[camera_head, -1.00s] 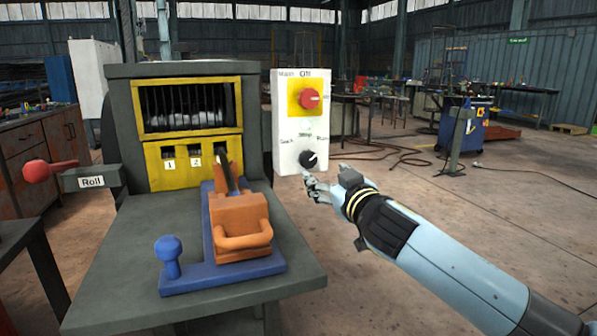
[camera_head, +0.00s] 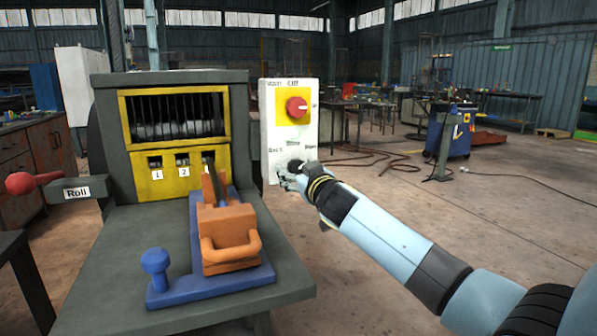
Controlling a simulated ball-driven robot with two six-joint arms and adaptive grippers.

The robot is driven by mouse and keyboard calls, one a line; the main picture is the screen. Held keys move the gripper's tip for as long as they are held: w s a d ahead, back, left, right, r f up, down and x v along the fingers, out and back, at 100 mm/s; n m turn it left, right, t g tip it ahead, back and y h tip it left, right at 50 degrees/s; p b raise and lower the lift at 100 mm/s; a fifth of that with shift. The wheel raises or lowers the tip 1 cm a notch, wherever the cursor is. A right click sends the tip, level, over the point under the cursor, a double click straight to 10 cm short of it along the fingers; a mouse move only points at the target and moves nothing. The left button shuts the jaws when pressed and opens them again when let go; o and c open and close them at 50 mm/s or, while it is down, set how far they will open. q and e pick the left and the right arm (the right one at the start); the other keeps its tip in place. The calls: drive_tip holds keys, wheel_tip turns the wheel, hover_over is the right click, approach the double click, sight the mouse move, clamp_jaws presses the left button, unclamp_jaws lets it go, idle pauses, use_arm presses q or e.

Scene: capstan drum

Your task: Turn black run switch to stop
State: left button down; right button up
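A white control box (camera_head: 268,135) stands at the right side of the grey machine, with a red knob (camera_head: 297,107) on a yellow plate at its top. The black run switch is low on the box's front. My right gripper (camera_head: 291,176) reaches in from the right and is at the switch, overlapping it in the picture. The gripper mostly covers the switch and part of its lettering, so its pointer direction cannot be read. I cannot tell whether the fingers touch or enclose it. My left gripper is out of view.
The grey machine bench (camera_head: 112,280) holds a blue base (camera_head: 172,291) with an orange handled block (camera_head: 228,235). A red-knobbed lever (camera_head: 20,183) marked Roll sticks out at the left. Open floor (camera_head: 470,215) lies to the right; a cable and a blue cabinet (camera_head: 447,130) are farther back.

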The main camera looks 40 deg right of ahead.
drive_tip(key=c, duration=1.1)
drive_tip(key=shift+n, duration=0.3)
drive_tip(key=n, duration=0.4)
drive_tip(key=shift+p, duration=0.3)
drive_tip(key=n, duration=0.5)
drive_tip(key=shift+d+r+p, duration=0.1)
drive_tip(key=shift+p, duration=0.3)
drive_tip(key=o, duration=1.2)
drive_tip(key=shift+c, duration=0.2)
